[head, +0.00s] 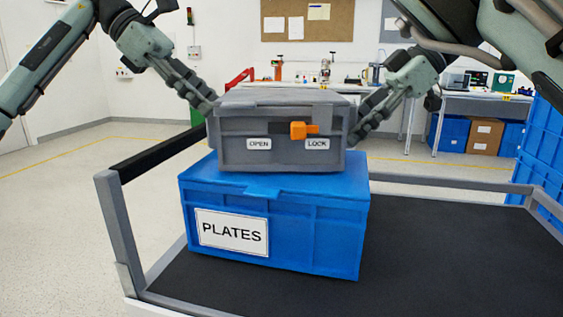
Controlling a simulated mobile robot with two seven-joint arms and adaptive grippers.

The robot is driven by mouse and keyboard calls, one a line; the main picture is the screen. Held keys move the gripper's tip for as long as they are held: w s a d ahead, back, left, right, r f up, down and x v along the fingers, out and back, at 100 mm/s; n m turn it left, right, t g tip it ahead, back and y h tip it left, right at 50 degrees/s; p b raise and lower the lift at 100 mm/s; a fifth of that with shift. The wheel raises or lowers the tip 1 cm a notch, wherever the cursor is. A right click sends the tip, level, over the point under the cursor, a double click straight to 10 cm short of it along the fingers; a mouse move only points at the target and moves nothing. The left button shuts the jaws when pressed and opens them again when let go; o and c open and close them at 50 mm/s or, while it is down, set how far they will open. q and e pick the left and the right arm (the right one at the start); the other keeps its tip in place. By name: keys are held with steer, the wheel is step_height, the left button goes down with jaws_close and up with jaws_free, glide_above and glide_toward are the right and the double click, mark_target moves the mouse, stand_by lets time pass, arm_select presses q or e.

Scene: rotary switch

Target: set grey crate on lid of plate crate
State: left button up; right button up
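The grey crate (235,158) is level over the lid of the blue plate crate (315,238), which has a PLATES label. Its underside meets the lid in the picture; I cannot tell whether a thin gap remains. An orange switch handle (298,131) on its front lies toward the LOCK label, with OPEN at left. My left gripper (207,104) is against the grey crate's left side, and my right gripper (358,133) is at its right side. The fingertips are partly hidden by the crate, so their opening does not show clearly.
The plate crate stands on a black cart deck (440,250) with a grey rail (112,225) at left. The deck is clear to the right. Blue stacked crates (540,170) stand at the right edge. A workbench (480,103) is behind.

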arm_select(q)
steer(key=v, duration=1.2)
arm_select(e)
steer(key=v, duration=1.2)
